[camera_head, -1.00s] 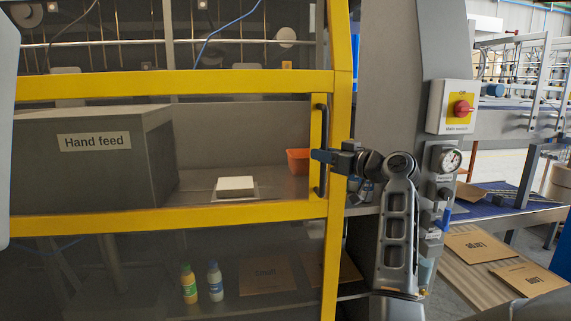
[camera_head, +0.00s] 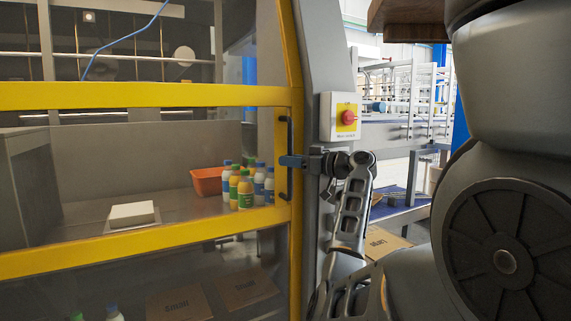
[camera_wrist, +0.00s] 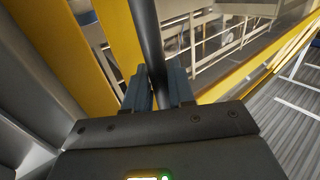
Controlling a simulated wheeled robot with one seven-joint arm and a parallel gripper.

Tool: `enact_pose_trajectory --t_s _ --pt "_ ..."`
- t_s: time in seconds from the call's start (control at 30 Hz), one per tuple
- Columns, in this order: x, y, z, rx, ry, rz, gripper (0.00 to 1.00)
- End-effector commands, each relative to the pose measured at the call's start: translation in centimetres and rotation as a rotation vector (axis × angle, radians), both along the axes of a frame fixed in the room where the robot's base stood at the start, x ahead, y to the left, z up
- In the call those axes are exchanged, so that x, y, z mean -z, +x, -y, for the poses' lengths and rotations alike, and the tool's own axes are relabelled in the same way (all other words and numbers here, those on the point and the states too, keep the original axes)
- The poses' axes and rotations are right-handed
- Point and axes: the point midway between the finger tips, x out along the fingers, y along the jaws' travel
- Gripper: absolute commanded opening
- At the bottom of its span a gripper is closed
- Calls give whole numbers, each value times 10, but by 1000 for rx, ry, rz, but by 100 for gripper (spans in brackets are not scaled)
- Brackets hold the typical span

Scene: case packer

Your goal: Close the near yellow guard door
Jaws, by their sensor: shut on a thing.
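The near yellow guard door (camera_head: 150,96) has a yellow frame with clear panels and fills the left of the head view. Its right upright stands beside the grey machine post, and I cannot tell whether a gap is left there. A dark vertical handle (camera_head: 290,135) is fixed on the door's right side. My gripper (camera_head: 285,161) is shut on this handle. In the wrist view the blue-grey fingers (camera_wrist: 160,88) sit on both sides of the dark handle bar (camera_wrist: 150,45), with the yellow frame (camera_wrist: 118,35) behind it.
Behind the panel are an orange bin (camera_head: 208,182), several bottles (camera_head: 245,190) and a white block (camera_head: 131,213). A red stop button on a yellow and white box (camera_head: 340,117) is on the post just right of the door. My arm fills the right side.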

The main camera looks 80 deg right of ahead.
Motion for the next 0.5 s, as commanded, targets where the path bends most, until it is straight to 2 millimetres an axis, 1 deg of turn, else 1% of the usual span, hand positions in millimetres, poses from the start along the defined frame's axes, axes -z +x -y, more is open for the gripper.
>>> enact_pose_trajectory --t_s 0.03,0.27,0.3,0.43,0.5 --pt "0 -3 3 10 1 0 0" --pt "0 -4 4 15 2 2 0" --pt "0 -4 4 16 1 3 28" --pt "0 -4 3 15 1 3 40" --pt "0 -4 3 13 0 2 40"
